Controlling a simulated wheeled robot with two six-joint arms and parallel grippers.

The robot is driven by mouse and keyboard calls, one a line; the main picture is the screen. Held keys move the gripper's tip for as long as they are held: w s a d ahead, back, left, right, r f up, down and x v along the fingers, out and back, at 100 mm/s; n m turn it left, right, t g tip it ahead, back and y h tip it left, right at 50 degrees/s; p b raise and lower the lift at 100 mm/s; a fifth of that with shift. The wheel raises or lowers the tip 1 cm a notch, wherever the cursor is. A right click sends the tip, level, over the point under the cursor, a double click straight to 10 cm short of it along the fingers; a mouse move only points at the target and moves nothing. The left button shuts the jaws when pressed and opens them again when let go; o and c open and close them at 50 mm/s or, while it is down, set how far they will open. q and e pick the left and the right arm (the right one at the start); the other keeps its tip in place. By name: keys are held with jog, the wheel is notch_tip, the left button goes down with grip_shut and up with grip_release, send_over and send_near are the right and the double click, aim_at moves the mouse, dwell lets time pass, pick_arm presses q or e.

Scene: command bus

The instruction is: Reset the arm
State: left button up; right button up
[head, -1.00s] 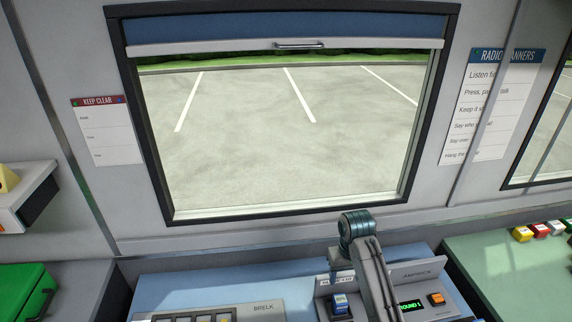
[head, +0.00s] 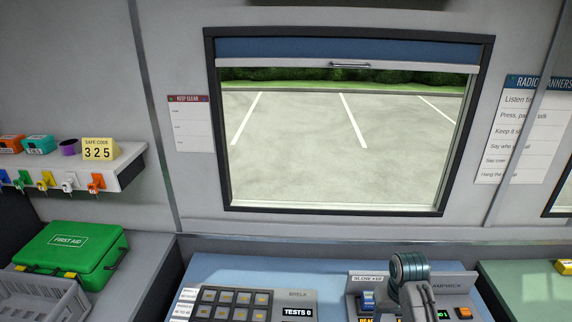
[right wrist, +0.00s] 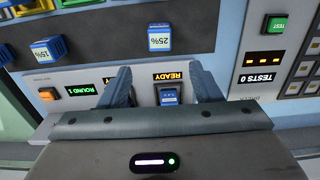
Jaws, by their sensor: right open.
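My right arm (head: 410,270) rises over the console at the lower right of the head view, its teal joint uppermost. Its gripper is below the frame there. In the right wrist view my right gripper (right wrist: 167,78) is open, with its two blue-grey fingers apart over the console panel (right wrist: 225,75). A blue switch (right wrist: 170,96) under an amber READY display (right wrist: 171,76) shows between the fingers; whether they touch the panel I cannot tell. My left arm and gripper are not in view.
A blue 25% block (right wrist: 159,40) and a blue 15% block (right wrist: 46,50) sit beyond the fingers. An orange button (right wrist: 47,94) is at left. A green first aid case (head: 72,250), a grey basket (head: 45,300) and a key shelf (head: 130,165) stand at the head view's left.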

jog(key=s+f+t, duration=0.1)
jog(key=s+f, duration=0.1)
jog(key=s, duration=0.5)
jog(key=s+f+t, duration=0.1)
jog(key=s+f, duration=0.2)
jog(key=s, duration=0.5)
jog(key=s+r+n+t, duration=0.2)
jog(key=s+r, duration=0.3)
jog(key=s, duration=0.8)
notch_tip(320, 180, down, 36)
jog(key=d+g+h+b, duration=0.1)
jog(key=d+g+b, duration=0.15)
jog(key=b, duration=0.45)
pick_arm(q)
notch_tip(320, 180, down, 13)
jog(key=b, duration=0.6)
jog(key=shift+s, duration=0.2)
pick_arm(e)
jog(key=s+f, duration=0.9)
jog(key=f, duration=0.4)
jog(key=s+d+f+m, duration=0.1)
jog(key=s+f, duration=0.9)
jog(key=f, duration=0.3)
jog(key=shift+d+f, duration=0.3)
jog(key=shift+f, duration=0.05)
